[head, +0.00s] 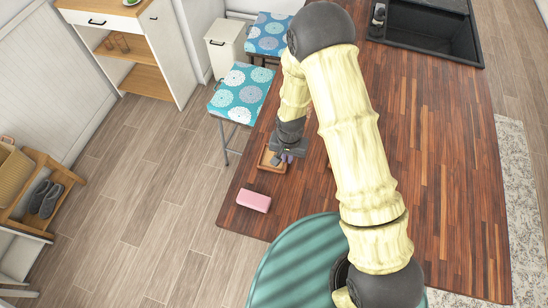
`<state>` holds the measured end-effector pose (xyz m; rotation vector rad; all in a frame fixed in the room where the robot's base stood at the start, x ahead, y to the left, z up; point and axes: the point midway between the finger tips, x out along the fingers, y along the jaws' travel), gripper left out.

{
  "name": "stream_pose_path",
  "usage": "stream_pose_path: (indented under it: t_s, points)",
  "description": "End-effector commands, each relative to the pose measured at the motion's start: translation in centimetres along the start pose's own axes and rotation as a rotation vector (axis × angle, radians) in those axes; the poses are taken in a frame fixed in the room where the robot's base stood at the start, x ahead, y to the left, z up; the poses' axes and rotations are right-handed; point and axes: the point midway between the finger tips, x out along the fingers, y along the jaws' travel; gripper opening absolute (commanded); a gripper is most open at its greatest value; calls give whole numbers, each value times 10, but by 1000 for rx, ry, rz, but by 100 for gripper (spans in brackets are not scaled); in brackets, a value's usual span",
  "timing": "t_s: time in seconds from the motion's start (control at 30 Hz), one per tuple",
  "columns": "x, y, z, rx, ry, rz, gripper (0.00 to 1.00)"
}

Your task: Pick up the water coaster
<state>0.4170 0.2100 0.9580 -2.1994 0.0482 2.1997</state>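A small square brown wooden piece (266,162), which looks like the coaster, lies on the wooden countertop (430,150) near its left edge. My gripper (286,156) points down at its right side and hides part of it. I cannot tell whether the fingers touch it or how far they are parted. A small grey-purple patch shows by the fingertips, too small to make out.
A pink block (253,201) lies on the counter near its front left corner. A black sink (440,30) is at the back right. Stools with patterned seats (241,93) stand beyond the left edge. My arm covers much of the counter's middle.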

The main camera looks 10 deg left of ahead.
Motion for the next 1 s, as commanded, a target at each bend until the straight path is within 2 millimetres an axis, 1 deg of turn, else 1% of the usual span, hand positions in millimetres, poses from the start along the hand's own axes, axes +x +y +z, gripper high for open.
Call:
stream_pose_path:
  t_s: [0.27, 1.0]
  points:
    - [-2, 0, 0, 0, 0, 0, 0]
    - [-32, 0, 0, 0, 1, 0, 0]
